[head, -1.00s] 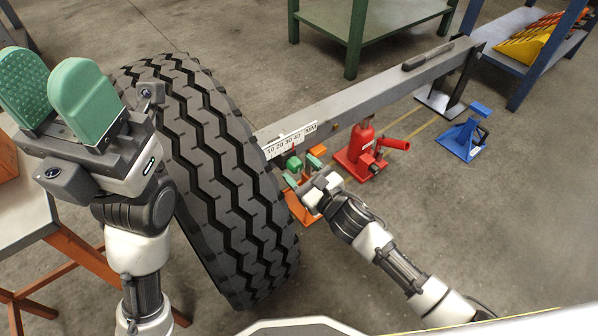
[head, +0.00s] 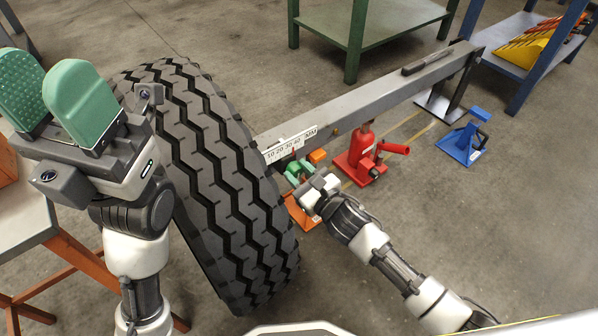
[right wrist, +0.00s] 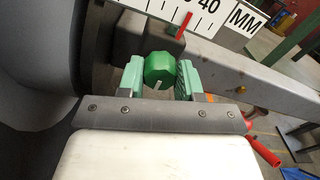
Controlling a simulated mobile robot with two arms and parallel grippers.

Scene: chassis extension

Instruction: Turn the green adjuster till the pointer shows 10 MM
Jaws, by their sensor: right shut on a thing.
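The green adjuster (right wrist: 159,68) sits between the two green finger pads of my right gripper (right wrist: 160,78), which is shut on it. In the head view my right gripper (head: 300,172) is at the beam's near end, just below the scale, and its pads largely hide the adjuster. The white scale (head: 291,144) reads 10, 20, 30, 40 MM. The red pointer (right wrist: 184,26) stands just below the scale, near the 30 mark, left of the 40; the rest of the scale is cut off in the wrist view. My left gripper (head: 52,95) is open and empty at the left.
A large tyre (head: 205,180) stands just left of the adjuster. A grey beam (head: 370,95) runs to the back right. A red jack (head: 362,155) and a blue stand (head: 468,143) are to the right. Floor at the lower right is clear.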

